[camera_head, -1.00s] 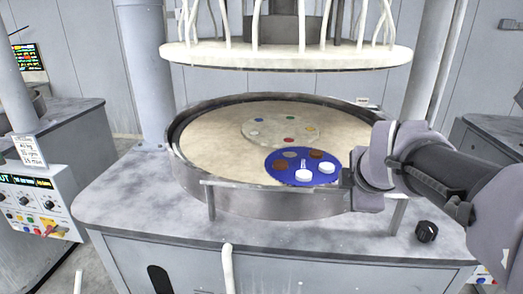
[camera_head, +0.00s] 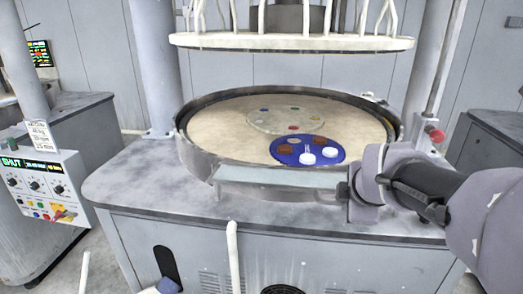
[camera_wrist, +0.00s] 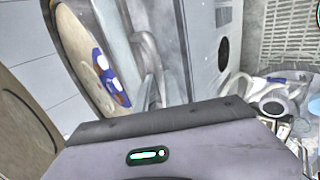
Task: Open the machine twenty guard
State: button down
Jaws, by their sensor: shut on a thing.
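The guard (camera_head: 270,176) is a pale, see-through panel along the front rim of the round platen (camera_head: 240,128). It looks tilted outward, nearly flat, over the front of the machine top. My gripper (camera_head: 346,191) is at the right end of the guard and is shut on it. The jaws are small and partly hidden in the head view. In the wrist view my gripper's body fills the bottom, and its fingertips do not show clearly. No machine number is readable.
A blue disc (camera_head: 285,152) with white and brown pieces lies on the platen behind the guard. A white upper plate (camera_head: 290,41) hangs above. A control box (camera_head: 40,188) reading SHUT stands at left. A red knob (camera_head: 433,132) is at right.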

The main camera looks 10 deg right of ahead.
dwell(0.3)
jog(key=c, duration=1.5)
grip_release()
jog(key=shift+s, duration=0.25)
jog(key=shift+o, duration=0.2)
jog(key=shift+w, duration=0.1)
jog(key=p+v, duration=0.7)
jog(key=v, duration=1)
jog(key=shift+r, duration=0.15)
